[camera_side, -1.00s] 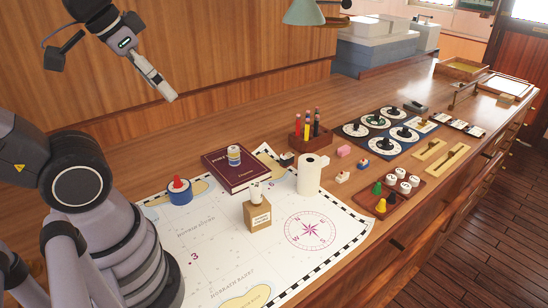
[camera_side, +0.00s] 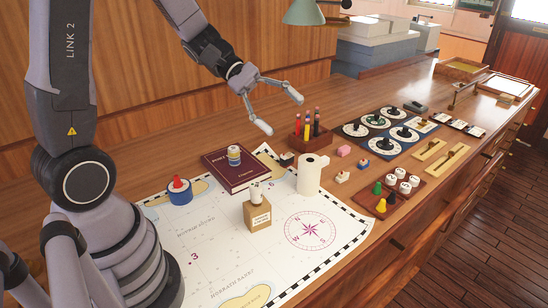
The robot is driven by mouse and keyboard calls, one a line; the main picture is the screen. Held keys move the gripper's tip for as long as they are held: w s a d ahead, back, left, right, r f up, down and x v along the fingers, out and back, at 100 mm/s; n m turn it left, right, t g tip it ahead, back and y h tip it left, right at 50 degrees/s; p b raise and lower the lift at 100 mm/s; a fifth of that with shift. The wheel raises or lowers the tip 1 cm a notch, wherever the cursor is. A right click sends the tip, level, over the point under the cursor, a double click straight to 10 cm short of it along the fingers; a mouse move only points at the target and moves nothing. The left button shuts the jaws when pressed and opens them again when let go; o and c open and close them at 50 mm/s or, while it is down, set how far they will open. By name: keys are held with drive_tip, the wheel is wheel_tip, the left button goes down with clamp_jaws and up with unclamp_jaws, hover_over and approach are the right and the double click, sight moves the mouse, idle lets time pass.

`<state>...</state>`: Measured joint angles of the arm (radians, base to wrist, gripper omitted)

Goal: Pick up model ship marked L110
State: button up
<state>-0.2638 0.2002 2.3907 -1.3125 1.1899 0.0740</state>
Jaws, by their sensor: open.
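My gripper (camera_side: 280,111) is open and empty, its two fingers spread in the air above the counter, left of the pencil holder. No marking L110 can be read at this size. Small pieces that may be model ships lie on the counter right of the white roll: a white-and-red one (camera_side: 342,177) and a white-and-blue one (camera_side: 363,164). A pink block (camera_side: 343,150) lies just behind them. My gripper is up and to the left of all three, apart from them.
A chart (camera_side: 200,240) bears a dark red book (camera_side: 240,178), a blue pot with red top (camera_side: 179,192), a tan box (camera_side: 257,214) and an upright white roll (camera_side: 309,176). Pencils stand in a wooden holder (camera_side: 298,143). Round dials (camera_side: 355,130) and a pegged board (camera_side: 378,208) lie right.

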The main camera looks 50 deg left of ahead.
drive_tip(key=w+a+f+n+t, duration=0.5)
drive_tip(key=w+n, duration=0.3)
drive_tip(key=w, duration=0.1)
drive_tip(key=n+t+y, duration=0.5)
drive_tip(key=n+y, duration=0.9)
drive_tip(key=n, duration=0.2)
approach(282, 158)
drive_tip(key=x, duration=0.3)
drive_tip(key=shift+w+f, duration=0.15)
drive_tip(key=shift+w, duration=0.2)
drive_tip(key=shift+x, duration=3.15)
drive_tip(key=shift+c, duration=0.4)
drive_tip(key=c, duration=1)
